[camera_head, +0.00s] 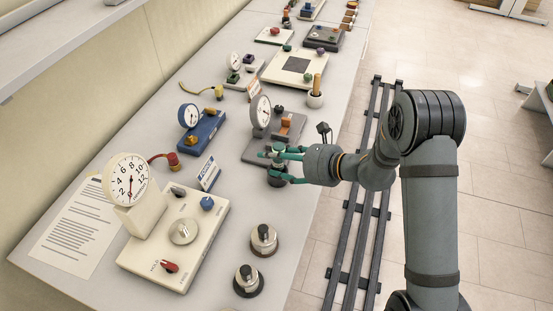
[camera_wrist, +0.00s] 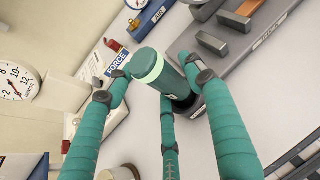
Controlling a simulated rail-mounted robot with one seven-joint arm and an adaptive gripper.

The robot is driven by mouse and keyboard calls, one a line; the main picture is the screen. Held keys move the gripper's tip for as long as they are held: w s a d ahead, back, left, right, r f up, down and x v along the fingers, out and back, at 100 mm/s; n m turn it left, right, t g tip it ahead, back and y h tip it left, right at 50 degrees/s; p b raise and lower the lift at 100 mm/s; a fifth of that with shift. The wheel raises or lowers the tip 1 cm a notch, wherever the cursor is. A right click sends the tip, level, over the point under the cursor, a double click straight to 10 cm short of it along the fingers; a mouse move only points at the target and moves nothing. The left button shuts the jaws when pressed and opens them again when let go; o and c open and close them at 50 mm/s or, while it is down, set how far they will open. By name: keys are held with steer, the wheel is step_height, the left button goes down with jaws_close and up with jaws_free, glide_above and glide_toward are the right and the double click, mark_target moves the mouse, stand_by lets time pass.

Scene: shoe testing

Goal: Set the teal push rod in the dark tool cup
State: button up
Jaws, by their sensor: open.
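The teal push rod (camera_wrist: 165,78), with a pale green band near its top, stands upright between my gripper's fingers in the wrist view. Its lower end meets the dark tool cup (camera_wrist: 187,102) and appears to be inside it; the fingers partly hide the join. In the head view the rod (camera_head: 278,152) is largely masked by the fingers, with the dark cup (camera_head: 277,180) below it on the bench. My gripper (camera_head: 272,167) has teal fingers, is open, and reaches in from the right around the rod. Whether any finger touches the rod cannot be told.
A grey gauge fixture (camera_head: 288,128) stands just behind the cup. A cream dial tester (camera_head: 180,240) and two round metal weights (camera_head: 263,240) are nearer. A white cup (camera_head: 315,99) with a wooden handle stands farther back. Bare bench lies around the dark cup's near side.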

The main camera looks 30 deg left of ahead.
steer(key=shift+d+r+p, duration=0.1)
steer(key=shift+r+p, duration=0.2)
steer(key=shift+r, duration=0.35)
steer(key=b+v, duration=0.3)
steer(key=v, duration=0.8)
steer(key=shift+d, duration=0.4)
steer(key=shift+a+f, duration=0.1)
steer(key=p+x, duration=0.2)
steer(key=x, duration=0.9)
steer(key=shift+a+f, duration=0.1)
steer(key=shift+a, duration=0.2)
